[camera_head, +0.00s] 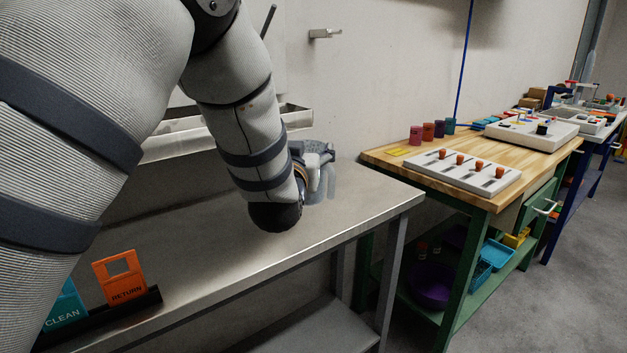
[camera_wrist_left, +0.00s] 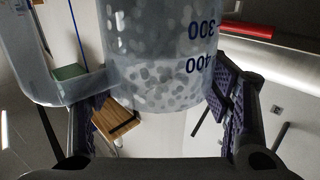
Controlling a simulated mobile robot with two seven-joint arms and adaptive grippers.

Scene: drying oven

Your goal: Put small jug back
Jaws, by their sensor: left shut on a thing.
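The small clear jug (camera_wrist_left: 155,50) fills the upper middle of the left wrist view. Its blue 300 and 400 marks appear upside down, and its handle (camera_wrist_left: 75,90) is at the left. Grey pebble-like spots show through its wall. My left gripper (camera_wrist_left: 155,105) has a finger on each side of the jug and is shut on it. In the head view, my left gripper (camera_head: 312,160) is near the far end of the steel bench, with the pale jug (camera_head: 329,180) partly showing beside it. I cannot tell whether the jug touches the bench. My right gripper is out of view.
The steel bench (camera_head: 345,210) is bare around the jug. A rack holds an orange RETURN sign (camera_head: 119,277) and a teal CLEAN sign (camera_head: 65,308) at front left. A metal trough (camera_head: 180,138) is behind my arm. A wooden-topped table (camera_head: 395,158) stands right.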

